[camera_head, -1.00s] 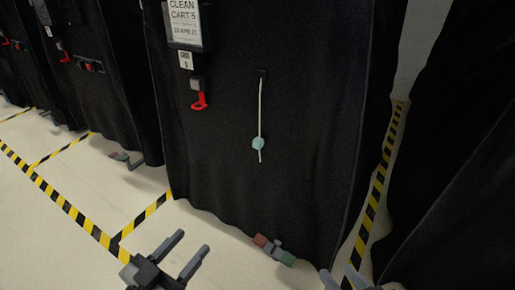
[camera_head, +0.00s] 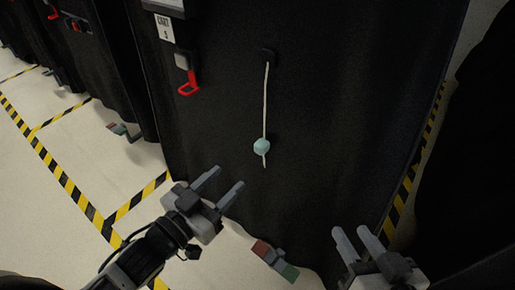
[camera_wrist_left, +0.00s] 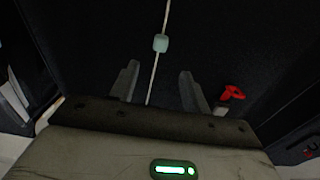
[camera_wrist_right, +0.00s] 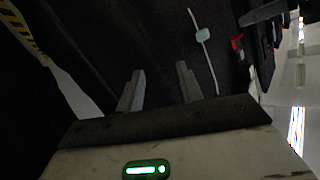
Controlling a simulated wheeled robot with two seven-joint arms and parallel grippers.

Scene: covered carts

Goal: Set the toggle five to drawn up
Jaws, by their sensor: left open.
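The toggle, a pale teal bead (camera_head: 262,147), sits low on a white cord (camera_head: 266,105) that hangs down the black cover of cart 5 from a small dark mount (camera_head: 267,54). It also shows in the left wrist view (camera_wrist_left: 160,43) and the right wrist view (camera_wrist_right: 203,35). My left gripper (camera_head: 225,181) is open and empty, below and left of the toggle in the head view. My right gripper (camera_head: 355,236) is open and empty, lower and to the right of the toggle. Neither gripper touches the cord or toggle.
A red hook (camera_head: 189,84) hangs below the cart 5 label (camera_head: 165,26). A red and green caster pedal (camera_head: 275,259) sticks out at the cart's foot. Other covered carts stand to the left and right. Yellow-black tape (camera_head: 60,172) marks the floor.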

